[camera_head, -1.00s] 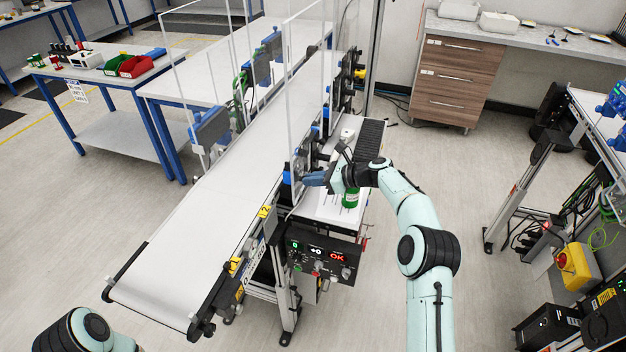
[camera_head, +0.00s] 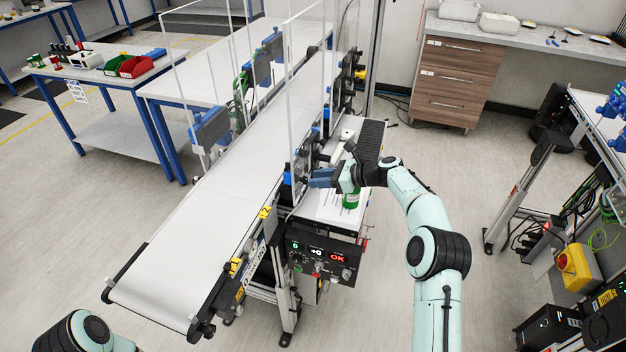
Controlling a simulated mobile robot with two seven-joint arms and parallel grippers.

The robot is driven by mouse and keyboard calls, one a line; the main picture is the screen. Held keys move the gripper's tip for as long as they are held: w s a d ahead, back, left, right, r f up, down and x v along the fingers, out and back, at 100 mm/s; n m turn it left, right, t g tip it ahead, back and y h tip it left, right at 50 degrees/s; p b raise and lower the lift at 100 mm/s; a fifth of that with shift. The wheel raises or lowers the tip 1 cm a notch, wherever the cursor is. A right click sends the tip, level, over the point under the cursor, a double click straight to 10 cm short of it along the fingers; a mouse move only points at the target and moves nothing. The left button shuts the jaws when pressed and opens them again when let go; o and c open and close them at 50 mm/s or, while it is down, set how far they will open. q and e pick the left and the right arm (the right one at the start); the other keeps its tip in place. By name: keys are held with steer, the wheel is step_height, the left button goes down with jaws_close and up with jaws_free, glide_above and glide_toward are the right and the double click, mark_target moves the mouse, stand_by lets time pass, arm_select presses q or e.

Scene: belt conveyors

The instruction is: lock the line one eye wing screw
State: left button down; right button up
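The belt conveyor (camera_head: 190,235) runs from the lower left to the upper middle. My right gripper (camera_head: 312,179) is at its right side rail, with the blue fingers pointing left toward the blue and dark hardware (camera_head: 290,168) along the clear guard. The eye wing screw is too small to pick out among these parts. Whether the fingers touch anything or are open or shut is not clear. My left gripper is out of view; only part of my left arm shows at the bottom left.
Clear guard panels (camera_head: 305,80) rise along the belt. The near belt is empty.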

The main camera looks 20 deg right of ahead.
steer(key=v, duration=1.1)
